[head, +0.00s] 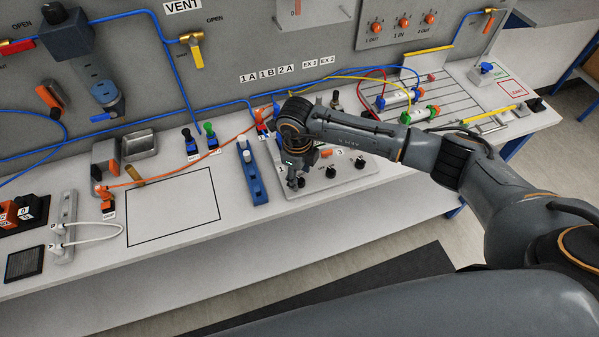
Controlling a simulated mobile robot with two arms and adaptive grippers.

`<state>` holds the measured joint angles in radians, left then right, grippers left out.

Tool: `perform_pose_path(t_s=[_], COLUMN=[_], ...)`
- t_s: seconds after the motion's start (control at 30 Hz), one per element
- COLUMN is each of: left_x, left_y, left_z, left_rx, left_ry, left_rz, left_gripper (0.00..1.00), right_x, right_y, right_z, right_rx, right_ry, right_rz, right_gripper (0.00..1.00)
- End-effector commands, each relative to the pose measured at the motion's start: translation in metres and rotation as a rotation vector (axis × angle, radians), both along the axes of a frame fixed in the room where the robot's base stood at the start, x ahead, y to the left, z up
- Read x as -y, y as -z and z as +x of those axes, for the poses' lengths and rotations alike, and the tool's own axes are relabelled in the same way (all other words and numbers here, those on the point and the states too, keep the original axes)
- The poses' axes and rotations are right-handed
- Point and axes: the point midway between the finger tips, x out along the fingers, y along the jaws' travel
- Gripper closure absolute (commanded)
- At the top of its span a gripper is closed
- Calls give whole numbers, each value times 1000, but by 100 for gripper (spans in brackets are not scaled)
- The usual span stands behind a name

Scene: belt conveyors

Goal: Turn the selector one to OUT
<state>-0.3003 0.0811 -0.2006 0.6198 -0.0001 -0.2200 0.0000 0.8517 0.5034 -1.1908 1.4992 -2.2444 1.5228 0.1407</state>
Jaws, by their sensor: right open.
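The selector panel (318,190) is a light grey plate on the bench with black knobs on it. A middle knob (331,171) and a right knob (359,163) show clearly. My right gripper (294,183) points down over the left end of the panel, where a "1" label partly shows. Selector one is mostly hidden behind the gripper, so its pointer direction and any OUT mark cannot be read. The right gripper is open; whether its fingers touch the knob cannot be told. My left gripper is not in view.
A blue holder (252,172) stands just left of the panel. Tubes and a slotted plate with cylinders (399,97) lie to the right. The wall panel (300,45) with valves rises behind. A black-outlined square (170,206) on the bench is empty.

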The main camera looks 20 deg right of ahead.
Motion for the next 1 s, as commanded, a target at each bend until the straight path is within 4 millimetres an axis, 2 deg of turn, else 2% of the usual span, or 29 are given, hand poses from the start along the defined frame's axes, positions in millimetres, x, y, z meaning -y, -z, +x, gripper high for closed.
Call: perform_pose_path(t_s=[0.2, 0.47, 0.7, 1.0], left_x=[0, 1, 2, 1], left_y=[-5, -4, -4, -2], left_z=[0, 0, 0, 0], left_rx=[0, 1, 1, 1], left_ry=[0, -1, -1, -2], left_rz=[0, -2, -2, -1], left_gripper=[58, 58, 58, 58], right_x=[0, 0, 0, 1], right_y=[15, 16, 16, 17], right_z=[0, 1, 1, 1], right_rx=[0, 1, 1, 1], right_ry=[0, -1, 0, 19], right_rz=[0, 1, 1, 1], right_gripper=[51, 51, 98, 100])
